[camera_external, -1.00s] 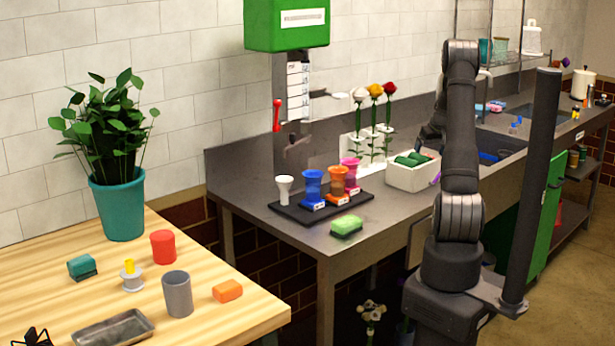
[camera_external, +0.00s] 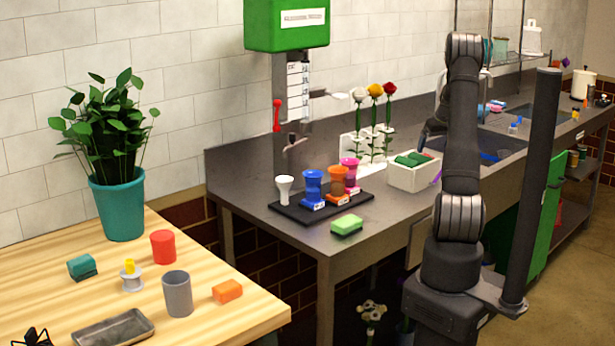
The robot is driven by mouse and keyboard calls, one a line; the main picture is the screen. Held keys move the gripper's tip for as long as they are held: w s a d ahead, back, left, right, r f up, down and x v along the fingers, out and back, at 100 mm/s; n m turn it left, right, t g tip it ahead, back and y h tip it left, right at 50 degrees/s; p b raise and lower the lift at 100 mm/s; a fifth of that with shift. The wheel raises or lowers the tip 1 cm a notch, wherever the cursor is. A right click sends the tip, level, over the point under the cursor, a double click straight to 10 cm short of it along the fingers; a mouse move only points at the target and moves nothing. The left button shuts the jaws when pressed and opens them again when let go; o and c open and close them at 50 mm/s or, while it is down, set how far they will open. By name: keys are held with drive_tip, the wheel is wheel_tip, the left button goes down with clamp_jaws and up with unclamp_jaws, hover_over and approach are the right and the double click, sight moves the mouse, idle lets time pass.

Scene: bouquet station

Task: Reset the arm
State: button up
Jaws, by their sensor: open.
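My dark arm stands upright at the right of the view, in front of the long grey counter (camera_external: 290,240). My gripper (camera_external: 428,132) shows only in part, behind and left of my upper arm links. It is open, above and just behind the white box (camera_external: 412,178) that holds green foam blocks (camera_external: 409,160). It appears apart from the box. I see nothing held in it, though its fingertips are mostly hidden by my arm.
A black tray (camera_external: 285,210) holds blue, orange, pink and white cups. A green sponge (camera_external: 347,224) lies at the counter's front edge. Three roses (camera_external: 375,92) stand in a white rack behind. A sink (camera_external: 478,150) lies behind my arm. A wooden table (camera_external: 60,275) is at left.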

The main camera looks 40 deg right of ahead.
drive_tip(key=d+v, duration=0.1)
drive_tip(key=v, duration=0.3)
drive_tip(key=x, duration=0.7)
drive_tip(key=a+x, duration=0.1)
drive_tip(key=x, duration=0.3)
drive_tip(key=shift+w+f, duration=0.1)
drive_tip(key=shift+f, duration=0.2)
wheel_tip(320, 180, up, 11)
drive_tip(key=s+a+r, duration=0.1)
drive_tip(key=a+r, duration=0.8)
drive_tip(key=r, duration=0.4)
drive_tip(key=s+a+r, duration=0.2)
drive_tip(key=a+r, duration=0.8)
drive_tip(key=r, duration=0.3)
drive_tip(key=w+a+r+n+y, duration=0.1)
drive_tip(key=a+r+n, duration=0.3)
drive_tip(key=a, duration=0.7)
drive_tip(key=w+a+r+n+y, duration=0.2)
drive_tip(key=w+a+r+n, duration=0.2)
drive_tip(key=a, duration=0.6)
drive_tip(key=w+a+r+n+y, duration=0.1)
drive_tip(key=a+r+n, duration=0.3)
drive_tip(key=a, duration=0.7)
wheel_tip(320, 180, up, 3)
drive_tip(key=shift+w+a+f+g+y, duration=0.1)
drive_tip(key=shift+w+a+g+y, duration=0.25)
drive_tip(key=shift+w, duration=0.5)
